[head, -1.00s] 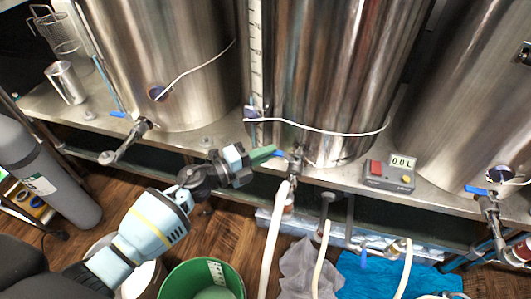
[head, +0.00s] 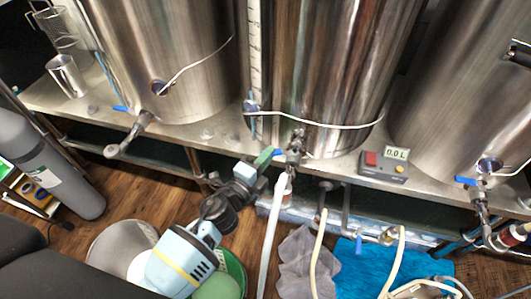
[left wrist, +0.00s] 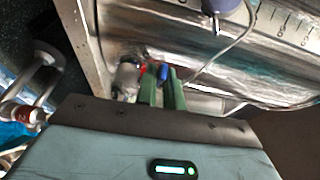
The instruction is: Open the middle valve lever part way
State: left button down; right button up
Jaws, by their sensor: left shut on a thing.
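The middle valve (head: 295,150) sits at the foot of the middle steel tank (head: 330,80), with a pale hose hanging below it. Its blue lever (head: 278,153) points left, toward my gripper. My left gripper (head: 267,156) has green fingers and is shut on the lever's end. In the left wrist view the blue lever tip (left wrist: 163,72) shows between the green fingers (left wrist: 162,92); the rest of the lever is mostly hidden. My right gripper is not in view.
Left and right tanks have their own blue-levered valves (head: 139,125) and (head: 478,190). A control box (head: 383,166) reading 0.0 L stands right of the middle valve. A green bucket (head: 238,268), a grey cloth (head: 297,262) and a blue cloth (head: 365,268) lie below.

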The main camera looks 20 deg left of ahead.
pick_arm(q)
jog(key=shift+s+y, duration=0.15)
jog(key=shift+y, duration=0.15)
jog(key=c, duration=1.5)
grip_release()
jog(key=shift+v, duration=3.9)
jog(key=shift+d, duration=0.1)
